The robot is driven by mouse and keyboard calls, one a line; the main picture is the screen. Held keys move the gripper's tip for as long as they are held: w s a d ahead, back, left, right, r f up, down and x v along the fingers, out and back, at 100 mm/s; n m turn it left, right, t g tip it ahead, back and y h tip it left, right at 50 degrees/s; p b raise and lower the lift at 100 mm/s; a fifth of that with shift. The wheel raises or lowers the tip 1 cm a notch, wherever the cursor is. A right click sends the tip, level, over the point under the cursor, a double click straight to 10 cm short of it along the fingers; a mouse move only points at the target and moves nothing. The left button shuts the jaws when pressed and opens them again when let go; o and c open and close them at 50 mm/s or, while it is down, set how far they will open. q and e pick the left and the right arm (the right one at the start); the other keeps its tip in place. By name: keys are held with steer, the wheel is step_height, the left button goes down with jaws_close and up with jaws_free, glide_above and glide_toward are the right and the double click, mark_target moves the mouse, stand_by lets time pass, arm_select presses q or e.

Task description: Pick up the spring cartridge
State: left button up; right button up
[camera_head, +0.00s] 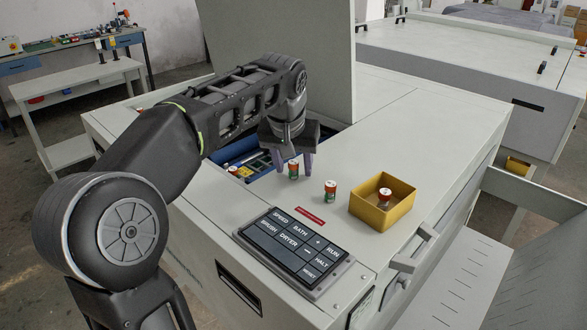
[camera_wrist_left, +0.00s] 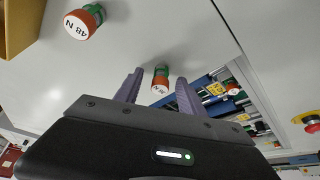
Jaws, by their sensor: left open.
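Several spring cartridges show as small red-orange and green cylinders. One cartridge (camera_head: 293,171) stands on the machine top beside the recessed opening. My left gripper (camera_head: 294,163) is open and points down over it. In the left wrist view that cartridge (camera_wrist_left: 160,80) lies between the two spread fingers (camera_wrist_left: 158,88), with a gap on each side. A second cartridge (camera_head: 330,190) stands to its right; in the wrist view it is the one marked 48 N (camera_wrist_left: 84,21). A third cartridge (camera_head: 384,195) is inside the yellow bin. My right gripper is not in view.
The yellow bin (camera_head: 372,215) stands on the right of the top. A button panel (camera_head: 293,250) lies at the front. The blue-edged opening (camera_head: 237,151) holds small parts, and another cartridge (camera_head: 233,171) shows near it. A tall upright panel (camera_head: 290,40) rises behind my arm.

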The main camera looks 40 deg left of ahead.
arm_select(q)
steer(key=shift+c, duration=0.4)
jaws_close()
stand_by(0.4)
